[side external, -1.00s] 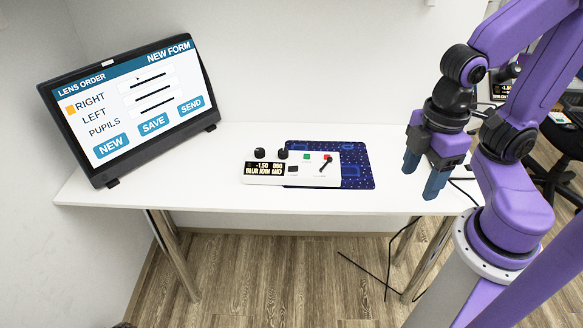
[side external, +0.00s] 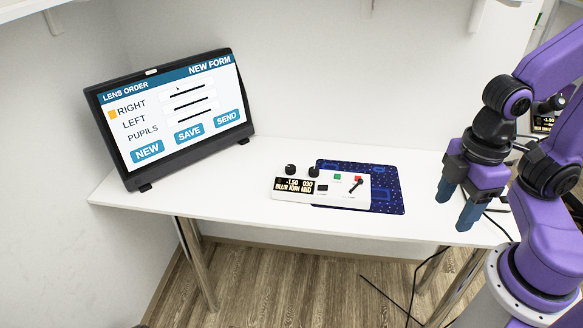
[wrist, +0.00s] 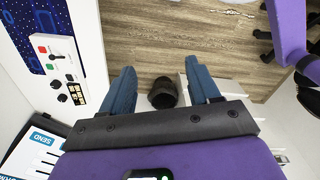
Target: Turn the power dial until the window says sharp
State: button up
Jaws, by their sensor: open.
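A white control box (side external: 345,201) lies on the table, partly over a blue mat. Two black dials (side external: 290,169) (side external: 314,172) stand along its back left edge; I cannot tell which is the power dial. The small window (side external: 293,186) shows "-1.50" on top and seems to start with "BLUR" below; the rest is hard to read. My gripper (side external: 456,207) is open, right of the box and mat, apart from both. In the wrist view the box (wrist: 64,62) and its dials (wrist: 62,98) are at the left, outside my open fingers (wrist: 163,82).
A screen (side external: 180,112) with a lens order form stands at the table's left. The blue mat (side external: 388,186) has bare table (side external: 235,192) around it. A dark round thing (wrist: 162,93) shows between my fingers in the wrist view; I cannot tell what it is.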

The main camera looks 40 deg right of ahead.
dwell(0.3)
jog(key=w+a+m+t, duration=0.1)
jog(key=w+a+m, duration=0.35)
jog(key=w, duration=0.85)
jog(key=m+t+h, duration=0.1)
jog(key=m+t, duration=0.2)
jog(key=m, duration=0.7)
send_over(291, 167)
jog(key=s+a, duration=0.1)
jog(key=s, duration=0.6)
notch_tip(291, 167, down, 9)
jog(key=x, duration=1.7)
jog(key=shift+w+r, duration=0.15)
jog(key=shift+w, duration=0.15)
jog(key=shift+c, duration=0.2)
jog(key=shift+n, duration=0.25)
jog(key=c, duration=1)
